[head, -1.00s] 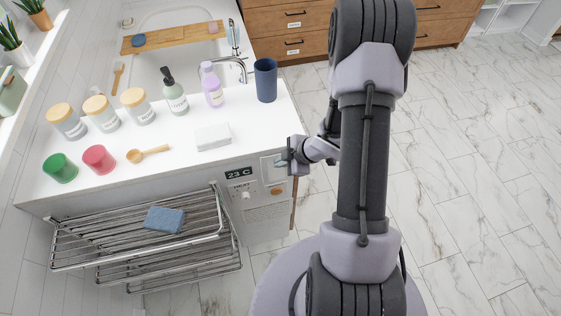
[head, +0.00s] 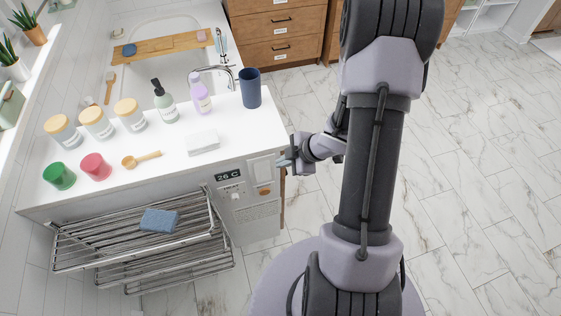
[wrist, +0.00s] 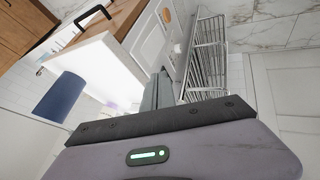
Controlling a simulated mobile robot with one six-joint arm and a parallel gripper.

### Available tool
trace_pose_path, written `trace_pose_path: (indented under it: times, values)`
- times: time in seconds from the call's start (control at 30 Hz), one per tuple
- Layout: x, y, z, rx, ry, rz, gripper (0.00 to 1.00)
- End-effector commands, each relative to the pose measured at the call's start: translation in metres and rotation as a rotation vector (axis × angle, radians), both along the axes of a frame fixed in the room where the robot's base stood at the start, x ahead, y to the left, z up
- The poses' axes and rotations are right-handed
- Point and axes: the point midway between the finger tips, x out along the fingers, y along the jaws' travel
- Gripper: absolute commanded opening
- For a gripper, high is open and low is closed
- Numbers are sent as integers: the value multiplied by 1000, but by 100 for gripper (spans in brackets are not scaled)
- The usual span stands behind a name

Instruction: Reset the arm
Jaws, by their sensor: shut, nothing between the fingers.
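My gripper (head: 286,163) is shut and empty. In the head view it is beside the right end of the white counter, close to the control panel (head: 238,190) on the counter's front. A gap to the panel is hard to judge. The panel display reads 26 C. In the wrist view the closed fingers (wrist: 158,90) point toward the counter's front and the wire rack. My arm (head: 375,165) rises in front of the head camera and hides part of the floor.
The counter (head: 175,180) holds a blue cup (head: 250,88), bottles, several jars, green and red cups, a wooden spoon and a white block (head: 203,143). A wire rack (head: 130,238) with a blue sponge (head: 159,220) juts out in front. Floor at right is clear.

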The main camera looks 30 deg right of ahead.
Motion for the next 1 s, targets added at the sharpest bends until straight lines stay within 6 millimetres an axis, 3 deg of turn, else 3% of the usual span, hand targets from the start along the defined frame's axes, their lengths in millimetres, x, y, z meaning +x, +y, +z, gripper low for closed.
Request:
trace_pose_path:
  times: [0.37, 0.47, 0.5, 0.57, 0.6, 0.67, 0.7, 0.8, 0.9, 1.0]
  values:
    - [8, -6, 7, -32, 0, -46, 0]
    - [29, -28, 50, -130, -10, -271, 0]
    - [32, -32, 78, -154, -22, -413, 0]
    - [24, -26, 120, -132, -40, -644, 0]
    - [11, -13, 143, -79, -45, -791, 0]
    - [-18, 17, 168, 50, -30, -986, 0]
    - [-40, 43, 178, 160, 1, -1090, 0]
    - [-93, 111, 188, 429, 132, -1243, 0]
    - [-129, 159, 192, 600, 261, -1287, 0]
    - [-148, 183, 196, 679, 338, -1296, 0]
